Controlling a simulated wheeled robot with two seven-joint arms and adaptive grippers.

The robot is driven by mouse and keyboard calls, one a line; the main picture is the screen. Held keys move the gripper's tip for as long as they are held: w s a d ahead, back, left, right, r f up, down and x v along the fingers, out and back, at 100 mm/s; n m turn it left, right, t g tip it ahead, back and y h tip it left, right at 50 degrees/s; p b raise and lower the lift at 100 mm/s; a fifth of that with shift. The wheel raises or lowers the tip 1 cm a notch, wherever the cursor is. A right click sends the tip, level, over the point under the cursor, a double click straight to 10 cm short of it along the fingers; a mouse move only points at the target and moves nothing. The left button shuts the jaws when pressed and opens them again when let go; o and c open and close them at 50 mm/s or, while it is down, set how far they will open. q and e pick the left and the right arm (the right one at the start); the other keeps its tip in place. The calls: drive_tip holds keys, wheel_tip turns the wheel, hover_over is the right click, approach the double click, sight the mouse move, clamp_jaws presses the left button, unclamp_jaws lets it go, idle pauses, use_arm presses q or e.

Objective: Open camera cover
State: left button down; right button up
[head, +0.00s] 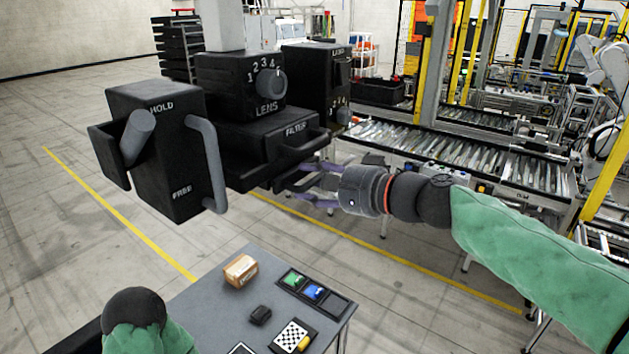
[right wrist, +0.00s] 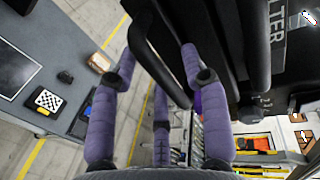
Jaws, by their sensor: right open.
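A black camera-like unit hangs from a pale column in the head view. It has a FILTER box (head: 270,145) with a bar handle (head: 308,148), a LENS box (head: 240,85) with a numbered grey knob (head: 271,82), and a HOLD/FREE box (head: 160,150) with grey levers. Which part is the cover I cannot tell. My right gripper (head: 300,183) has its purple fingers under the FILTER box's front. In the right wrist view my right gripper (right wrist: 160,68) is open, with a dark bar (right wrist: 158,45) between its spread fingers; contact is unclear. My left gripper is out of view.
A grey table (head: 215,305) below carries a cardboard box (head: 241,270), a small black object (head: 261,315), a checkered board (head: 293,337) and a tray with green and blue items (head: 318,292). A roller conveyor (head: 450,150) stands behind my right arm. Open floor lies left.

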clamp_jaws()
drive_tip(key=f+b+v, duration=0.2)
drive_tip(key=b+v, duration=0.2)
drive_tip(key=v, duration=0.8)
drive_tip(key=shift+s+d+f+b, duration=0.25)
drive_tip(key=shift+s+d+b, duration=0.05)
drive_tip(key=shift+d+b, duration=0.1)
unclamp_jaws()
drive_tip(key=v, duration=1.2)
